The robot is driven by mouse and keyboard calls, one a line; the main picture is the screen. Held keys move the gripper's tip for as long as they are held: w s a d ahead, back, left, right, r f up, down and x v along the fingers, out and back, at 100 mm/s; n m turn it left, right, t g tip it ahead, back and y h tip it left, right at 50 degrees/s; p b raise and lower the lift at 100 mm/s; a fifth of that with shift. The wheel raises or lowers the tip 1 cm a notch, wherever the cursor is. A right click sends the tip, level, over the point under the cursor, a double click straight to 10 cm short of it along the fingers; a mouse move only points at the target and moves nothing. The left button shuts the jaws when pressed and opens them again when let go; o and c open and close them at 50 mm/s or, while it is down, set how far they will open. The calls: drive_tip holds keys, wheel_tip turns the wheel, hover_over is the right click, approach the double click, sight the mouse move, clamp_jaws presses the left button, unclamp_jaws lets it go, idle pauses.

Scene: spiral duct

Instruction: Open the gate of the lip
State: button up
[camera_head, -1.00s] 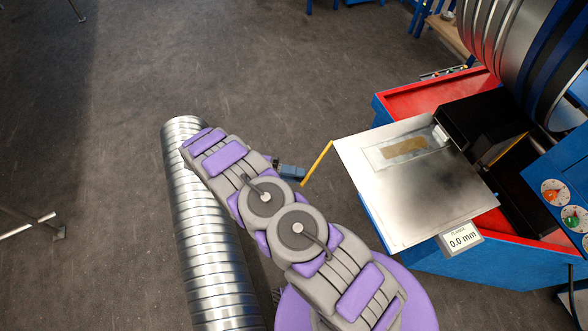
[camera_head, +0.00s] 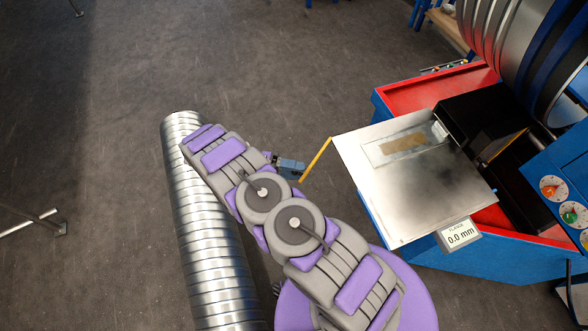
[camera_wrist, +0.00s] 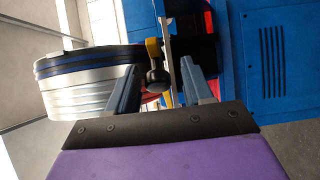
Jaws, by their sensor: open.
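A flat metal plate (camera_head: 415,205) juts out from the red and blue machine, with a yellow bar (camera_head: 317,158) slanting down from its left corner. I cannot tell for sure which part is the gate of the lip. My gripper (camera_head: 301,172) is at the lower end of the yellow bar, left of the plate. In the wrist view my gripper (camera_wrist: 160,68) is open, its two blue-grey fingers apart. A dark round knob (camera_wrist: 157,81) shows between them, with a yellow piece (camera_wrist: 153,48) above it. Contact cannot be told.
A long ribbed metal duct (camera_head: 205,235) lies on the floor, partly behind my arm. The machine's red top (camera_head: 420,95) and a display reading 0.0 mm (camera_head: 461,236) are by the plate. Dials (camera_head: 553,189) are at far right. The floor at upper left is mostly clear.

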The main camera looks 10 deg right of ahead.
drive_tip(key=shift+a+r, duration=0.1)
drive_tip(key=shift+a+r, duration=0.1)
drive_tip(key=shift+r, duration=0.2)
drive_tip(key=shift+o, duration=1.1)
wheel_tip(320, 180, up, 3)
drive_tip(key=shift+f+p, duration=0.1)
drive_tip(key=shift+p, duration=0.2)
drive_tip(key=shift+o, duration=0.8)
drive_tip(key=s+d, duration=0.1)
drive_tip(key=s, duration=0.5)
drive_tip(key=shift+d+r+b, duration=0.25)
drive_tip(key=shift+r+b, duration=0.1)
drive_tip(key=shift+b, duration=0.05)
drive_tip(key=s, duration=0.2)
drive_tip(key=s+a, duration=0.1)
drive_tip(key=s, duration=0.2)
drive_tip(key=shift+s+a+r+b, duration=0.15)
drive_tip(key=shift+s+a+b, duration=0.1)
drive_tip(key=shift+b, duration=0.1)
drive_tip(key=c, duration=0.4)
drive_tip(key=shift+s+d+r, duration=0.1)
drive_tip(key=shift+s+d, duration=0.2)
drive_tip(key=shift+s, duration=0.4)
drive_tip(key=shift+s+d, duration=0.35)
drive_tip(key=shift+s, duration=0.4)
drive_tip(key=shift+s+d+r, duration=0.1)
drive_tip(key=shift+s+d, duration=0.2)
drive_tip(key=shift+s, duration=0.4)
